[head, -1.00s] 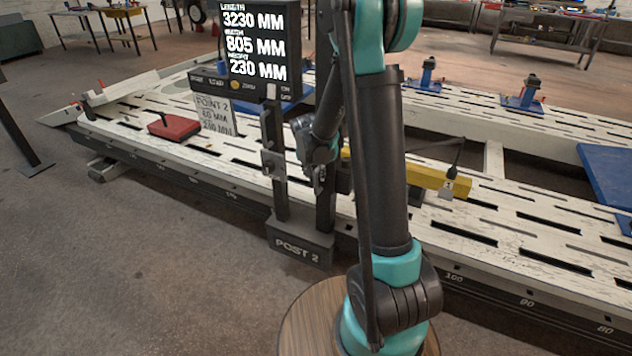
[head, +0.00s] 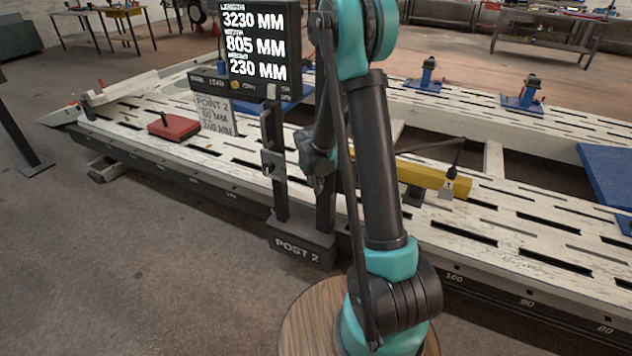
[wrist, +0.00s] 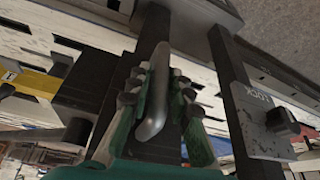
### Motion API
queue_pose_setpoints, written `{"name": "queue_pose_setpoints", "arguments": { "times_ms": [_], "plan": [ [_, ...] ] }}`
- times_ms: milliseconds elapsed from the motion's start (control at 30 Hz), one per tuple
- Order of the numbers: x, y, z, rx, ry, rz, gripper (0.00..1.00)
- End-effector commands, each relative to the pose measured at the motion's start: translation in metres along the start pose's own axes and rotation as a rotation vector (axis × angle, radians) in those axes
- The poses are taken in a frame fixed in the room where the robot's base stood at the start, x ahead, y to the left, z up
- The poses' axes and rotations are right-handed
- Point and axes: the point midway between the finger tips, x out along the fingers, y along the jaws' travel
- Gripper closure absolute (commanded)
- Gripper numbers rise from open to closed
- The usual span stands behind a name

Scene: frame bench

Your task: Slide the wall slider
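A black stand labelled "POST 2" (head: 297,250) has two dark uprights at the near edge of the frame bench (head: 500,205). A grey rounded handle (wrist: 157,95) shows in the wrist view in front of the upright that stands on the right in the head view. My gripper (wrist: 162,75) has its teal fingers close on both sides of this handle and looks shut on it. Contact on its right side is hard to make out. In the head view my gripper (head: 318,185) is small and partly hides its upright. I cannot clearly tell which part is the wall slider.
A bracket marked "LOCK" with a black knob (wrist: 282,122) sits on the other upright. A yellow bar (head: 420,175) lies to the right and a red block (head: 174,127) to the left.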

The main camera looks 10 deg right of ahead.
Motion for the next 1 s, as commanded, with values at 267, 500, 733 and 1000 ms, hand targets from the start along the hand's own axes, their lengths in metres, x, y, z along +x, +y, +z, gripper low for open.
{"name": "queue_pose_setpoints", "arguments": {
  "times_ms": [267, 500, 733, 1000],
  "plan": [
    [0.0, 0.0, 0.0, 0.0, 0.0, 0.0, 1.0],
    [-0.001, 0.0, -0.001, 0.0, 0.0, 0.0, 1.0],
    [-0.029, 0.0, -0.012, 0.0, 0.001, -0.001, 1.0],
    [-0.077, 0.0, -0.032, -0.001, 0.001, -0.001, 1.0]
  ]
}}
